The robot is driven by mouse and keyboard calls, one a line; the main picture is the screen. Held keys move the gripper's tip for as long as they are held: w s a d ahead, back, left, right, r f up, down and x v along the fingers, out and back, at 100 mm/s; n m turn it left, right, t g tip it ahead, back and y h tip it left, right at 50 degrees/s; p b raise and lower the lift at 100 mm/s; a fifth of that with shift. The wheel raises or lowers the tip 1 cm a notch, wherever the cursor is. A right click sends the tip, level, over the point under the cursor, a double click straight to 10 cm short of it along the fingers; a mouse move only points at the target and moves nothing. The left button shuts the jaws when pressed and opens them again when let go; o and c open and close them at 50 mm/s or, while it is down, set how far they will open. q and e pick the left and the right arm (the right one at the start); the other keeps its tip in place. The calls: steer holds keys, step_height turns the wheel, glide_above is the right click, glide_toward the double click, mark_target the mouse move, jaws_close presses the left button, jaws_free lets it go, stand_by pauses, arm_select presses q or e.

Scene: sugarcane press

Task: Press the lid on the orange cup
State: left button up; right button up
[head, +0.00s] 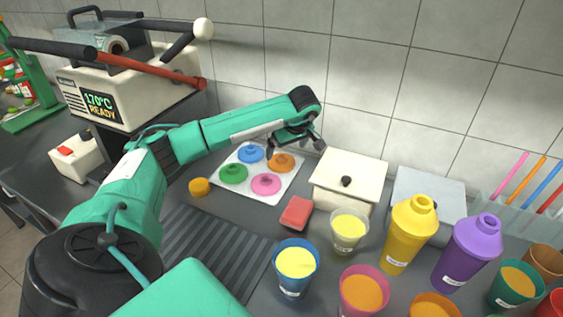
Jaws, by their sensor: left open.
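An orange lid (284,163) lies at the right back of a white tray (240,197), beside blue (250,154), green (233,174) and pink (266,184) lids. My left gripper (299,146) is open just above and to the right of the orange lid. I see nothing held in it; whether it touches the lid is unclear. A cup with an orange rim and orange filling (434,306) stands at the bottom edge, partly cut off, with no lid on it. My right gripper is not in view.
A blue cup (294,283), a pale cup (348,232) and a pink cup (361,294) stand open in front. A cream box (347,178), red sponge (296,213) and small yellow object (199,187) are near the tray.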

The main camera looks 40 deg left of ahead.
mark_target(283, 156)
arm_select(q)
steer(key=shift+f, duration=0.15)
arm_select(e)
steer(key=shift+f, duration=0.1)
arm_select(q)
steer(key=shift+p+x, duration=0.3)
steer(key=shift+x, duration=2.3)
steer(key=shift+a, duration=0.15)
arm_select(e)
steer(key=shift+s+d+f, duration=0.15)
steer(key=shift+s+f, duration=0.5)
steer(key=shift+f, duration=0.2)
arm_select(q)
steer(key=shift+c, duration=0.2)
steer(key=c, duration=0.9)
